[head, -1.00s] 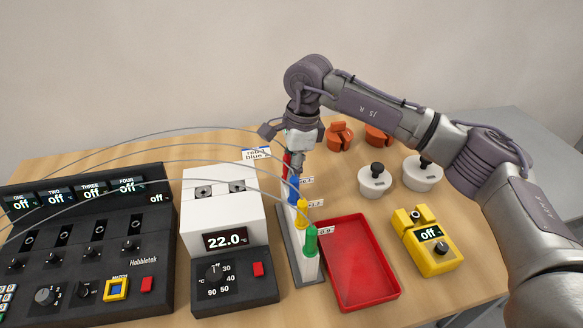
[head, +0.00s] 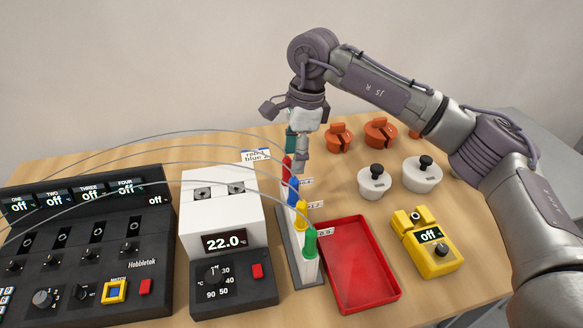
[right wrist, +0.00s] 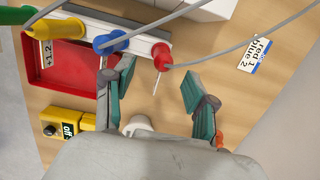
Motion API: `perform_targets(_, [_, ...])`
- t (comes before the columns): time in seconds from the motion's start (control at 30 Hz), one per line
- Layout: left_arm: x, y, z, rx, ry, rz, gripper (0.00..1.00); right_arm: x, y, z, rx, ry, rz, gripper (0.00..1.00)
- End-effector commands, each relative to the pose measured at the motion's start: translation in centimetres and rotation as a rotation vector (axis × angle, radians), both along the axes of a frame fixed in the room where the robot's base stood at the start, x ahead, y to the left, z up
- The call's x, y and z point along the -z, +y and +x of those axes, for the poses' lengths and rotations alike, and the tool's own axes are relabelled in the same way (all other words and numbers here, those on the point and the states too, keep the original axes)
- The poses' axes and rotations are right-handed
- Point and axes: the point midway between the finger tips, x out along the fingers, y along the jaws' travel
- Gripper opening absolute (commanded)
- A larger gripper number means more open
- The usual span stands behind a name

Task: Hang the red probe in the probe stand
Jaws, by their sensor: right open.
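The red probe (head: 287,167) is at the far end of the row on the probe stand (head: 286,262), behind the blue probe (head: 294,188). In the right wrist view the red probe (right wrist: 166,55) is at the end of the white bar, its thin metal tip showing past the bar; I cannot tell how well it is seated. My right gripper (head: 297,152) is open just above it. In the right wrist view its teal-padded fingers stand apart on either side of the red probe, not touching it. My left gripper is not in view.
A yellow probe (head: 301,213) and a green probe (head: 310,242) stand nearer on the stand. A red tray (head: 360,265) and yellow meter (head: 428,252) are to the right. A white heater block (head: 222,205) is to the left. Grey cables arc over the left side.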

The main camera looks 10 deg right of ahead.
Motion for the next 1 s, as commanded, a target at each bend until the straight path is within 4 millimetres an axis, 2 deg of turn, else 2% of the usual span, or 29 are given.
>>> perform_targets(0.1, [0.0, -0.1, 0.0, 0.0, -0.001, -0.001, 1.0, -2.7, -0.4, 0.1, 0.002, -0.004, 0.001, 0.57])
perform_targets(0.3, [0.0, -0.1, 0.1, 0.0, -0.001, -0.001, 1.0, -5.8, -0.9, 0.0, 0.001, -0.001, 0.0, 0.57])
perform_targets(0.47, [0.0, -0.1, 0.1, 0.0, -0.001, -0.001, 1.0, -6.8, -1.0, 0.0, 0.0, 0.0, 0.0, 0.57])
perform_targets(0.8, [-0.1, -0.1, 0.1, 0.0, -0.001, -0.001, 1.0, -7.0, -1.0, 0.0, 0.0, 0.0, 0.0, 0.57])
perform_targets(0.87, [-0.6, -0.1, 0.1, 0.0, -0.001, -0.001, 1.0, -7.5, -1.0, 0.0, 0.0, 0.0, 0.0, 0.57])
perform_targets(1.0, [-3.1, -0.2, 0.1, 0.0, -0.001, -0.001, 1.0, -10.0, -1.0, 0.0, 0.0, 0.0, 0.0, 0.57])
